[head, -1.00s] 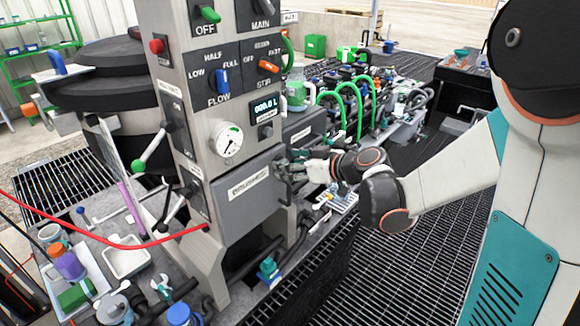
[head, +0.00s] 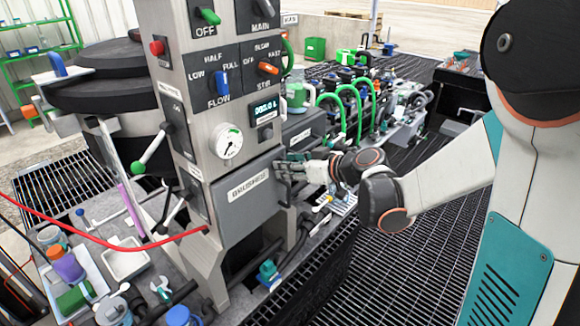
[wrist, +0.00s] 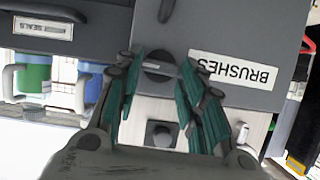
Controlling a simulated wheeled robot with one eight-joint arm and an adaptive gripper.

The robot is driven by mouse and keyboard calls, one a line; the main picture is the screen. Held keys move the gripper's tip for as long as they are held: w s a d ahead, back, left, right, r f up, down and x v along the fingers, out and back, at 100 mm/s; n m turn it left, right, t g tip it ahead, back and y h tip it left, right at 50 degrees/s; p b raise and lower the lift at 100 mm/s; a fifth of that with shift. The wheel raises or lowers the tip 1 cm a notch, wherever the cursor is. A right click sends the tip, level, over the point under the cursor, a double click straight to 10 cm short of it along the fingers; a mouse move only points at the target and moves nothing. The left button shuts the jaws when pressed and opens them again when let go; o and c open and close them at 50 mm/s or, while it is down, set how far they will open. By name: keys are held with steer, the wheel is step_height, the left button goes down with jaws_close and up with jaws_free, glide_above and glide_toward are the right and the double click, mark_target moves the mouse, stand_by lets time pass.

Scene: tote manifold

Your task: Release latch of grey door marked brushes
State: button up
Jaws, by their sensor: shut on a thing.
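The grey door (head: 238,213) with the white BRUSHES label (head: 248,185) is low on the front of the grey control cabinet and looks shut. In the wrist view the door (wrist: 225,35) appears upside down, its label (wrist: 235,70) on the right. A dark round latch (wrist: 158,70) with a light slot sits at the door's edge between my teal fingertips. My gripper (wrist: 161,60) is shut on this latch, one finger on each side. In the head view my gripper (head: 281,166) is at the door's upper right corner, where the fingers hide the latch.
A dark bar handle (head: 286,191) is on the door's right side, close below my gripper. A second grey drawer marked SEALS (wrist: 95,50) is beside the door in the wrist view. A pressure gauge (head: 229,144) is above the door. Green hoses (head: 345,98) stand behind.

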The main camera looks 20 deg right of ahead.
steer(key=shift+w+d+f+m+g+y+b, duration=0.15)
steer(key=shift+d+f+m+g+y+b, duration=0.1)
steer(key=shift+m+y+b, duration=1.5)
steer(key=shift+w+d+f+m+g+y+b, duration=0.25)
steer(key=shift+m+y+b, duration=0.6)
steer(key=shift+m, duration=1.75)
steer(key=shift+d+f+m+g+y+b, duration=0.1)
steer(key=shift+f+m+y+b, duration=0.2)
steer(key=shift+m+y+b, duration=1.15)
steer(key=shift+m+h, duration=0.45)
steer(key=shift+m, duration=0.35)
steer(key=o, duration=1.1)
steer(key=v, duration=1.2)
steer(key=shift+a, duration=0.1)
